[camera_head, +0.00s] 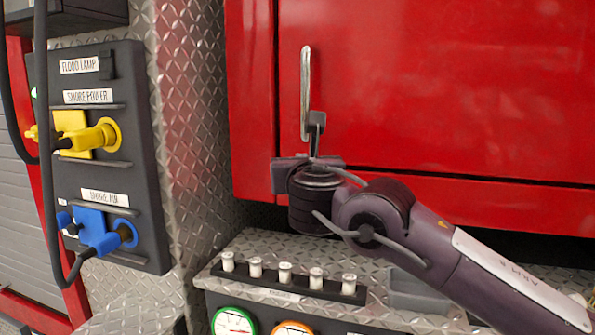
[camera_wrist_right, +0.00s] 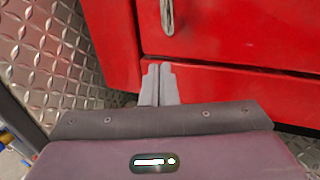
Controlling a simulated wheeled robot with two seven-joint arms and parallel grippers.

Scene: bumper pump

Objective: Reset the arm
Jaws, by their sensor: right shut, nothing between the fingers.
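My right arm comes in from the lower right of the head view. Its gripper (camera_head: 316,123) is up in front of the red compartment door (camera_head: 450,85), at the lower end of the door's upright metal handle (camera_head: 305,80). In the right wrist view the two grey fingers (camera_wrist_right: 159,80) are shut together with nothing between them, and point at the red door's lower edge. The handle (camera_wrist_right: 168,15) shows above the fingertips there, apart from them in the picture. My left gripper is not in view.
A diamond-plate ledge with a row of several white knobs (camera_head: 285,272) and round gauges (camera_head: 233,322) lies below the arm. At left, a dark panel holds a yellow plug (camera_head: 90,137) and a blue plug (camera_head: 100,238). A black cable (camera_head: 45,130) hangs before it.

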